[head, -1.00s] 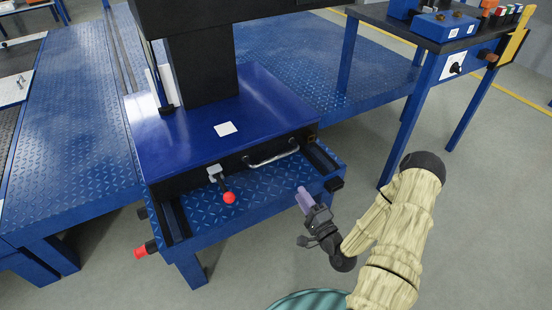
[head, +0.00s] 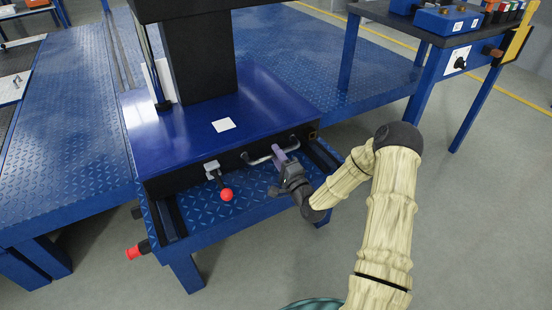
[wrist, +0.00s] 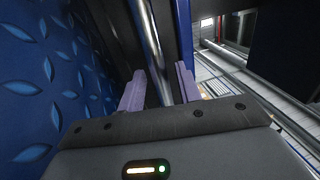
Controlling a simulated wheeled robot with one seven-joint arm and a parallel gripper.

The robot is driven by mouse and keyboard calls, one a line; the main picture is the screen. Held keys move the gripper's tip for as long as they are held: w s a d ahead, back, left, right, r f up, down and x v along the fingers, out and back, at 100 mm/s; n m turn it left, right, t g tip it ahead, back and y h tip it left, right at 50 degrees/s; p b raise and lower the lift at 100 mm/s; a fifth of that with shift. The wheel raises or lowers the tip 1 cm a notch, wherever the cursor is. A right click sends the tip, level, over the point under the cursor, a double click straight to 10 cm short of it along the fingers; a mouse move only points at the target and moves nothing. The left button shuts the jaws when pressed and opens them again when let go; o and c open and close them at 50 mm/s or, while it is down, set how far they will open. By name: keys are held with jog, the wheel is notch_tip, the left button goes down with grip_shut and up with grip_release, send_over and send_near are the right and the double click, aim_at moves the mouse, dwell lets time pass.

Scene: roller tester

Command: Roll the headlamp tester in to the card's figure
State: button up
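The headlamp tester (head: 200,115) is a blue-topped box with a black column, standing on a blue treadplate stand. A lever with a red ball knob (head: 226,194) hangs on the front, left of the handle.
The treadplate stand (head: 215,208) has dark rails along both sides and a red-ended peg (head: 138,250) at the front left. A blue-legged bench (head: 425,30) with control boxes stands at the right. Grey floor (head: 250,270) is clear in front.

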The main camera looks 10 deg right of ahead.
jog(key=shift+w+a+r, duration=0.1)
jog(key=shift+w+a, duration=0.05)
jog(key=shift+w, duration=0.25)
grip_shut()
